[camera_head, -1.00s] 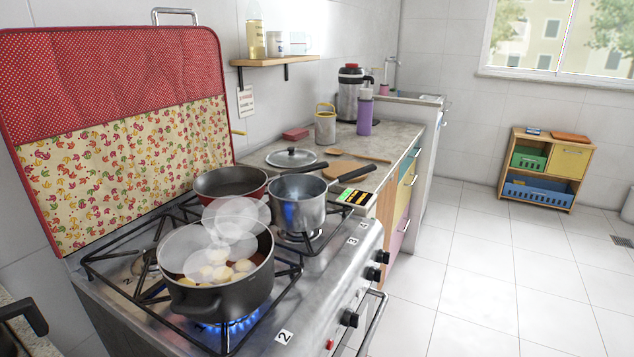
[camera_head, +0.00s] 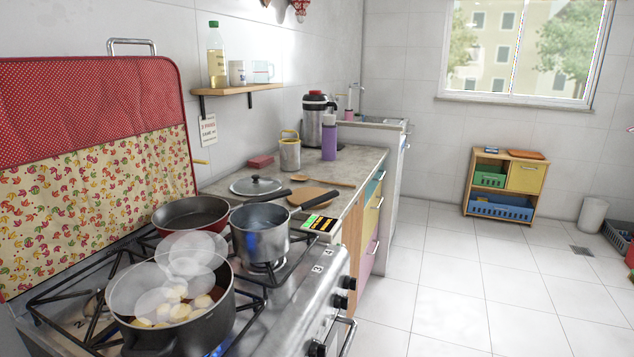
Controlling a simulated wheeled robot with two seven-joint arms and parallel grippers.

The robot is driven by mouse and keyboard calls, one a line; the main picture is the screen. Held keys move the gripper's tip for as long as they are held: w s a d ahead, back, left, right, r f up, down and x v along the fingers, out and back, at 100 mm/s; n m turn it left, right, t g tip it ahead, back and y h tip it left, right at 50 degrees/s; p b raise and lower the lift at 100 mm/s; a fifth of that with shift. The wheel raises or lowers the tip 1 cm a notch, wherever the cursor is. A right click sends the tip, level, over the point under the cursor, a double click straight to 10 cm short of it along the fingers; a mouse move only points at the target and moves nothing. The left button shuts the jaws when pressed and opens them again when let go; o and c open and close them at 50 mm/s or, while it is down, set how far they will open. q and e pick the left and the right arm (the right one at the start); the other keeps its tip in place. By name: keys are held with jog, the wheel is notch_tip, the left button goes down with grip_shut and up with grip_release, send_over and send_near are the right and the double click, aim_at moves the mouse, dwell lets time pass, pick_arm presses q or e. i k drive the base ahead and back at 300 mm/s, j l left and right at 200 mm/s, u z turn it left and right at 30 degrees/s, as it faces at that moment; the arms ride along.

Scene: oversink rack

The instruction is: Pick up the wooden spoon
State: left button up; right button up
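The wooden spoon (camera_head: 325,181) lies on the counter behind the stove, its bowl to the left and its handle running right toward the counter's front edge. It lies beyond a wooden board (camera_head: 313,197) and the dark pan handles. Neither of my grippers shows in the head view.
On the stove stand a steaming dark pot (camera_head: 177,310), a red pan (camera_head: 190,213) and a steel saucepan (camera_head: 260,234); a blue flame burns under the dark pot.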

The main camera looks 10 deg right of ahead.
aim_at(299, 177)
jog(key=i+l+u, duration=0.25)
jog(key=l, duration=0.5)
jog(key=l+u, duration=0.2)
jog(key=l, duration=0.5)
jog(key=i+l+u, duration=0.1)
jog(key=l+u, duration=0.15)
jog(key=l, duration=0.55)
jog(key=i+l+u, duration=0.25)
jog(key=l, duration=0.4)
jog(key=i+l+u, duration=0.1)
jog(key=i+l, duration=0.15)
jog(key=i+l+u, duration=0.15)
jog(key=l, duration=0.3)
jog(key=i+l+u, duration=0.1)
jog(key=l, duration=0.3)
jog(key=i+l+u, duration=0.15)
jog(key=l, duration=0.2)
jog(key=k, duration=0.05)
